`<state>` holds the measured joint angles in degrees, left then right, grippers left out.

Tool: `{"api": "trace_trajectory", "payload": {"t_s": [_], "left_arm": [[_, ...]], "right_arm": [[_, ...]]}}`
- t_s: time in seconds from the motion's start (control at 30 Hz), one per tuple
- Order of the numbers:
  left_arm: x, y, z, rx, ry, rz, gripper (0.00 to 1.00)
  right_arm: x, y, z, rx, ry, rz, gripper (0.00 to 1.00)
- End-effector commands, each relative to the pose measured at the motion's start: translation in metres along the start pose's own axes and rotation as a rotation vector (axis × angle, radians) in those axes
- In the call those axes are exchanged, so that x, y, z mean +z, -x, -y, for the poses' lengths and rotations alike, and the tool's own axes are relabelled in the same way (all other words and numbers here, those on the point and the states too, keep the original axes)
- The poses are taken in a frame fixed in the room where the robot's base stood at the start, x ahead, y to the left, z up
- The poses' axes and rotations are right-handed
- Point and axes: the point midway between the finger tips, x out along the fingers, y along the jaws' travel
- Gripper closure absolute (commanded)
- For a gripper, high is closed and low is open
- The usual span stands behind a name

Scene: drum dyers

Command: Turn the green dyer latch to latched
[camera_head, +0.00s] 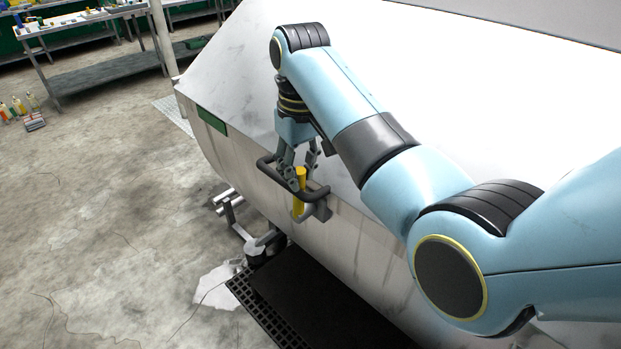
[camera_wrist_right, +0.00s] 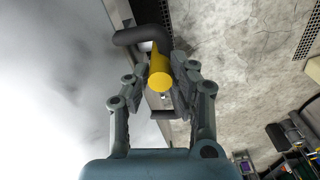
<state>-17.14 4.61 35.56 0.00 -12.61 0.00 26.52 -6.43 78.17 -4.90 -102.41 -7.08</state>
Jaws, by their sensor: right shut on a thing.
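The dyer (camera_head: 235,165) is a large pale angular body with a small green plate (camera_head: 212,121) on its side. The latch has a yellow upright handle (camera_head: 299,203), framed by a dark bent bar (camera_head: 268,172) on the dyer's side. My right gripper (camera_head: 299,178) comes down from above and is shut on the yellow handle. In the right wrist view the handle (camera_wrist_right: 160,80) sits between the two fingers of the gripper (camera_wrist_right: 165,85), its round end facing the camera. The fingers hide part of the handle. My left gripper is not in view.
A dark grated platform (camera_head: 300,300) lies on the floor below the latch, beside metal pipework (camera_head: 255,240). Benches (camera_head: 95,70) and several bottles (camera_head: 20,108) stand at the far left. The concrete floor (camera_head: 110,210) at left is largely clear.

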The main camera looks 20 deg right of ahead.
Motion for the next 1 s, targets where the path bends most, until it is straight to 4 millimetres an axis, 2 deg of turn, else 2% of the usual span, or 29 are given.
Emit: {"api": "trace_trajectory", "payload": {"t_s": [0.2, 0.63, 0.67, 0.8, 1.0], "left_arm": [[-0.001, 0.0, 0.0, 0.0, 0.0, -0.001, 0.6], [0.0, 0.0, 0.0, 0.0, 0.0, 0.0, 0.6], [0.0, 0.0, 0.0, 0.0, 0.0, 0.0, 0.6], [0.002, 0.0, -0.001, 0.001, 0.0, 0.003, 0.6], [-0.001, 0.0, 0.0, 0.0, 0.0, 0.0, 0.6]], "right_arm": [[-0.015, -0.001, 0.004, 0.021, 0.0, 0.11, 1.0], [-0.019, 0.0, 0.005, 0.026, 0.001, 0.131, 1.0], [-0.019, 0.0, 0.005, 0.026, 0.001, 0.13, 0.75], [-0.018, 0.0, 0.005, 0.026, 0.001, 0.132, 0.56], [-0.017, -0.001, 0.004, 0.027, 0.0, 0.136, 0.54]]}}
